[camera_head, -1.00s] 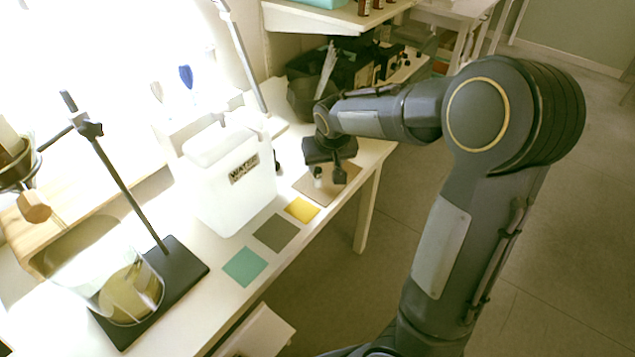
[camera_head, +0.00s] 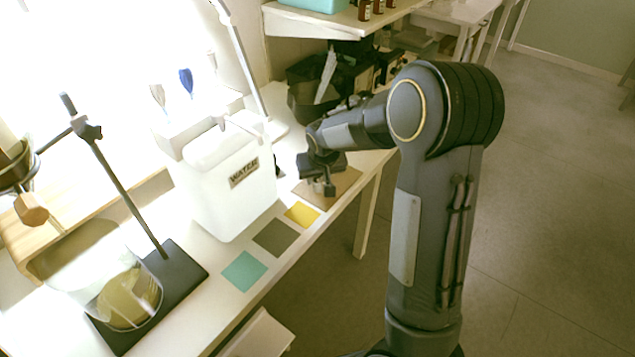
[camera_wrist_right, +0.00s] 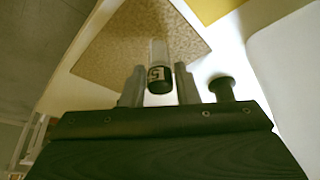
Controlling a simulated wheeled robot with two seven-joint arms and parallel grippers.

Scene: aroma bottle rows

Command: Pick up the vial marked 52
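A small clear vial (camera_wrist_right: 158,52) with a dark end shows in the right wrist view. A pale mark on the dark end looks like a 5; the rest of the mark is not readable. My right gripper (camera_wrist_right: 159,88) is open, with one finger on each side of the vial and a narrow gap visible at both sides. In the head view my right gripper (camera_head: 324,186) is low over the brown mat (camera_head: 346,182), and I cannot make out the vial there. My left gripper is not in view.
A white container marked WATER (camera_head: 228,190) stands left of the gripper. A dark knob-like object (camera_wrist_right: 223,88) is beside the right finger. Yellow (camera_head: 302,214), grey (camera_head: 275,237) and green (camera_head: 243,271) squares lie along the table. A stand (camera_head: 120,180) and beaker (camera_head: 125,295) are front left.

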